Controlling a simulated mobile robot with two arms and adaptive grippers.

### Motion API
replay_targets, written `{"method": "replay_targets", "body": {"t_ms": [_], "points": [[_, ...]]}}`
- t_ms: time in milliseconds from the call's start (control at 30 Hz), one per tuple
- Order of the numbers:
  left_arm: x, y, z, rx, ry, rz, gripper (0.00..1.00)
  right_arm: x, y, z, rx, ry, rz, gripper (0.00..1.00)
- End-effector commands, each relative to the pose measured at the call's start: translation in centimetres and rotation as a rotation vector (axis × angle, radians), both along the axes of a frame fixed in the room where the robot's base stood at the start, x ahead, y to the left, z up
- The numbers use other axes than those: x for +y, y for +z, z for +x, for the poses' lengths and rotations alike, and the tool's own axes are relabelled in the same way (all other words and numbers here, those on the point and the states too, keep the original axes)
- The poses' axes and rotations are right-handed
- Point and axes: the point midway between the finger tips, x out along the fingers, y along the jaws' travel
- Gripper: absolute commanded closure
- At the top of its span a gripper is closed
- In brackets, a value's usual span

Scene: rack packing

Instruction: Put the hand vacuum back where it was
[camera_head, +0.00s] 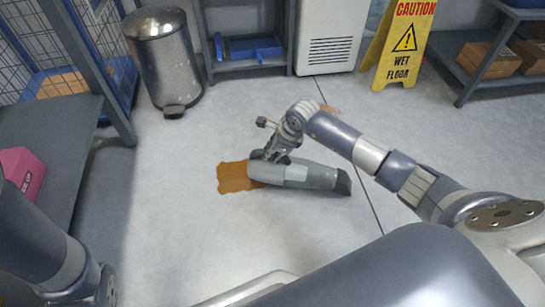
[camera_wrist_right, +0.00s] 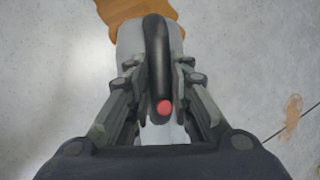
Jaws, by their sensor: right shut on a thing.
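The grey hand vacuum (camera_head: 310,176) lies level over the floor in the head view, its dark end to the right. Its left end overlaps a brown patch (camera_head: 232,178) on the floor. My right gripper (camera_head: 272,156) is shut on the vacuum near its left end. In the right wrist view the fingers of my right gripper (camera_wrist_right: 160,88) close on both sides of the black handle (camera_wrist_right: 156,50), which has a red button (camera_wrist_right: 165,107). I cannot tell whether the vacuum touches the floor. My left arm shows at the lower left; its gripper is out of view.
A metal trash bin (camera_head: 168,62) and a yellow wet floor sign (camera_head: 400,45) stand at the back. Grey shelves stand at the left (camera_head: 55,125) and right (camera_head: 455,70), with cardboard boxes on the right. A pink box (camera_head: 22,170) is on the left shelf. The middle floor is mostly clear.

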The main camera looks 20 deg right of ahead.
Motion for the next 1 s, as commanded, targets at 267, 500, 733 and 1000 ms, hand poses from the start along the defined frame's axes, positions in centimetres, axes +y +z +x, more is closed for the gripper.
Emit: {"method": "replay_targets", "body": {"t_ms": [267,500,733,1000], "points": [[-0.02,-0.71,-0.28,-0.007,0.001,0.001,1.00,-0.03,-0.85,0.17,-0.006,0.001,-0.001,1.00],[-0.04,-0.85,-0.28,-0.008,0.001,0.001,1.00,-0.02,-1.06,0.16,-0.006,0.001,-0.001,1.00],[-0.04,-0.82,-0.30,-0.008,0.001,0.001,1.00,-0.02,-1.22,0.01,-0.001,0.001,-0.001,0.60],[-0.05,-0.44,-0.31,-0.009,0.000,0.001,1.00,-0.08,-0.70,-0.06,-0.001,0.001,-0.001,0.60]]}}
